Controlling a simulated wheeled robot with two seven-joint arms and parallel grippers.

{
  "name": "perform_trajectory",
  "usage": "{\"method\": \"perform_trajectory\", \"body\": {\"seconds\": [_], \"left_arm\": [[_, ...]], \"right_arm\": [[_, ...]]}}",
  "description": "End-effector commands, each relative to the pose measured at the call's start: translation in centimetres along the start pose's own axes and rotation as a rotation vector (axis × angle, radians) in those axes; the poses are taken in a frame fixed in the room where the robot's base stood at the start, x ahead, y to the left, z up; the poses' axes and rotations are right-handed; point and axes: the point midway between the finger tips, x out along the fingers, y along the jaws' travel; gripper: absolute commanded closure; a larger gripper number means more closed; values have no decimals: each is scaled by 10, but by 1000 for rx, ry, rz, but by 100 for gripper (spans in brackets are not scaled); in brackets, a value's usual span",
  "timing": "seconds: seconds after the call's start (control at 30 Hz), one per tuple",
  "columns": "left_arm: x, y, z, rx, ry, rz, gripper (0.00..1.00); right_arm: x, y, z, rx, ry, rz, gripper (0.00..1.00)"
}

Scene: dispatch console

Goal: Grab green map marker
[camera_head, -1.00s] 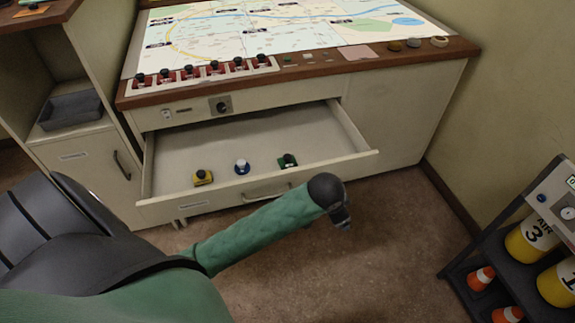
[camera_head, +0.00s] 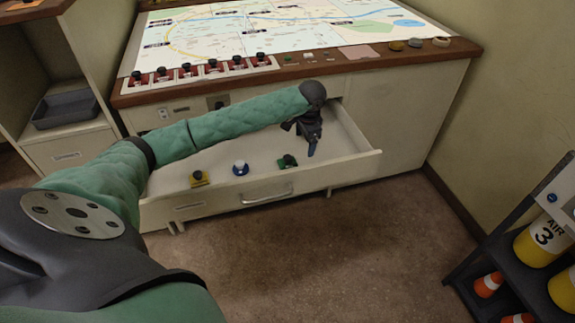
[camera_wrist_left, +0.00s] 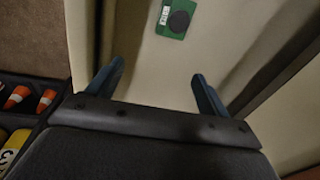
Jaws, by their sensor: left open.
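The green map marker (camera_head: 287,161) has a green base and a dark round knob. It stands in the open drawer (camera_head: 372,157), toward the front right. In the left wrist view the green marker (camera_wrist_left: 176,19) lies beyond my fingertips, near the top edge. My left gripper (camera_head: 312,148) is over the right part of the drawer, to the right of the marker. Its two fingers (camera_wrist_left: 158,82) are spread with nothing between them. A blue marker (camera_head: 240,168) and a yellow marker (camera_head: 198,179) stand to the left of the green one. My right gripper does not show.
The map console (camera_head: 300,30) stands above the drawer, with a row of red-based, black-knobbed pieces (camera_head: 187,72) along its front edge. A dark rack (camera_head: 500,262) with cones and yellow cylinders is at right. Floor in front of the drawer is clear.

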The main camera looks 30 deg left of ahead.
Motion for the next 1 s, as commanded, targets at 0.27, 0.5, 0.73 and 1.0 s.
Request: {"method": "perform_trajectory", "body": {"seconds": [0.27, 0.5, 0.73, 1.0], "left_arm": [[27, -31, 39, -77, -140, 152, 21], [47, -28, 44, -81, -149, 164, 21], [62, -26, 46, -81, -149, 163, 21], [97, -22, 50, -80, -149, 162, 21]], "right_arm": [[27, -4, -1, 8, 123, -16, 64], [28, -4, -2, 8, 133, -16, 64], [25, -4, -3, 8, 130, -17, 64], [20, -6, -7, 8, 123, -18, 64]]}}
